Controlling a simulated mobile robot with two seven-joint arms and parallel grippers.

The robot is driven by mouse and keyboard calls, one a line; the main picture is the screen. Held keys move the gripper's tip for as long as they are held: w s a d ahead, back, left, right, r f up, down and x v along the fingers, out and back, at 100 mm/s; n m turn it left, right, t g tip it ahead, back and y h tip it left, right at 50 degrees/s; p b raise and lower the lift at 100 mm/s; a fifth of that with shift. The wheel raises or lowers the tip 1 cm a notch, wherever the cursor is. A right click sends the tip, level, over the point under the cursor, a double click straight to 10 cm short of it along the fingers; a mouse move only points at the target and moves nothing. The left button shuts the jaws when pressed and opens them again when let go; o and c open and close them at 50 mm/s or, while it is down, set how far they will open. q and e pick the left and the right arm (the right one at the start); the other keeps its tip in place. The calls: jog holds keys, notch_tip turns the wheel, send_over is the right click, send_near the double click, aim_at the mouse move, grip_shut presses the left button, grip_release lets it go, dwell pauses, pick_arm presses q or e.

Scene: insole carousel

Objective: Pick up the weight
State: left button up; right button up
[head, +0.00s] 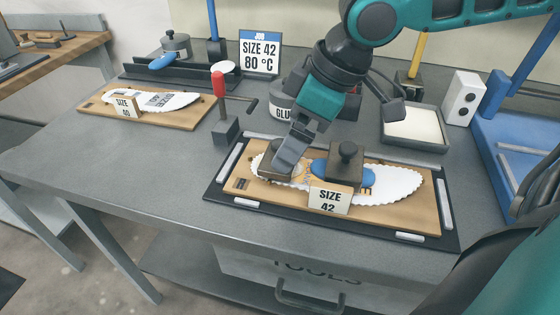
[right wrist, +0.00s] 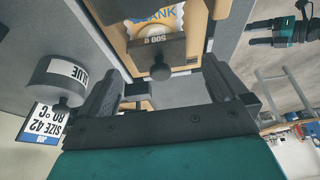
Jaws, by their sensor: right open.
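A dark weight with a round knob (head: 346,162) stands on the white insole (head: 400,184), over a blue patch. A second dark block (head: 270,166) sits at the insole's left end, mostly covered by my right gripper (head: 287,158). In the right wrist view, a weight marked 500 g (right wrist: 157,46) lies ahead of the open fingers of the right gripper (right wrist: 163,72), with its knob pointing towards the palm. The insole lies on a wooden board (head: 412,215) with a SIZE 42 card (head: 330,198).
A red-handled lever (head: 218,84) stands just left of the board. A GLUE pot (head: 283,112) is behind my gripper, and a grey tray (head: 416,148) lies behind the board. A SIZE 40 board (head: 186,118) is at the left. The table's front left is clear.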

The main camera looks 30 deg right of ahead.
aim_at(265, 169)
jog(key=b+x, duration=0.1)
jog(key=x, duration=0.3)
jog(key=shift+b, duration=0.3)
pick_arm(q)
notch_tip(265, 169, down, 3)
jog(key=shift+s+r, duration=0.15)
pick_arm(e)
jog(key=shift+r, duration=0.1)
jog(key=shift+c, duration=0.4)
jog(key=c, duration=1.3)
